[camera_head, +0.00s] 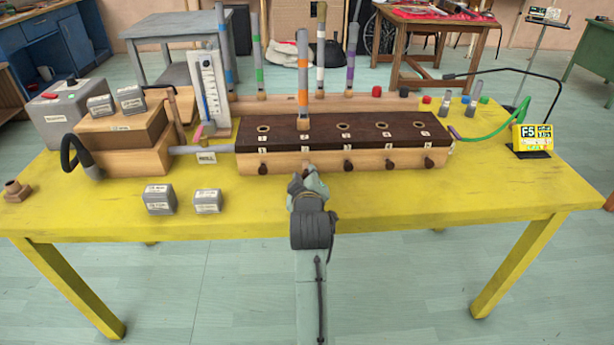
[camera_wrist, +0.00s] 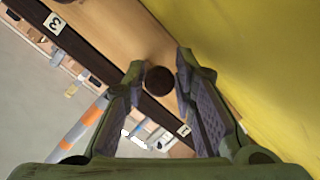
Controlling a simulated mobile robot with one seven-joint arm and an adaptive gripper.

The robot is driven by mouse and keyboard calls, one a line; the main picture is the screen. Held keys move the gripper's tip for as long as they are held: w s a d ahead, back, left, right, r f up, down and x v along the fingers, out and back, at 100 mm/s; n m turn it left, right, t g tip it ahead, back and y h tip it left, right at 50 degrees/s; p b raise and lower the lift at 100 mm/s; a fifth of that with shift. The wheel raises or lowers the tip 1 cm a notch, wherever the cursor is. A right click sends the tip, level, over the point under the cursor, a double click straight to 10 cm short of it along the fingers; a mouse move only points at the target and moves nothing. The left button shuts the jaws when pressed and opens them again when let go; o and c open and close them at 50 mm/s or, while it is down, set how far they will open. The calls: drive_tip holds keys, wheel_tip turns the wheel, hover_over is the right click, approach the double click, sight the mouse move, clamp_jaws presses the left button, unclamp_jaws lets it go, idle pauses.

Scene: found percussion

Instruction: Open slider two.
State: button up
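A long wooden box with a dark top (camera_head: 365,128) stands on the yellow table, with numbered labels, holes and a row of dark round slider knobs along its front. The second knob from the left is mostly hidden behind my gripper (camera_head: 307,180) in the head view. In the wrist view, a dark round knob (camera_wrist: 159,80) sits between the fingertips of my gripper (camera_wrist: 162,72). The fingers are apart, one on each side of it, with narrow gaps seeming to show. A label reading 3 (camera_wrist: 55,22) lies to the upper left. An orange-striped pipe (camera_head: 303,75) stands upright at position two.
Neighbouring knobs, the first (camera_head: 264,167) and third (camera_head: 348,165), flank my gripper. Grey weights (camera_head: 159,199) lie on the table (camera_head: 430,205) at front left. The table front right of my arm is clear.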

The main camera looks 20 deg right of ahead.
drive_tip(key=shift+s, duration=0.1)
drive_tip(key=v, duration=0.7)
drive_tip(key=shift+s, duration=0.15)
idle(0.4)
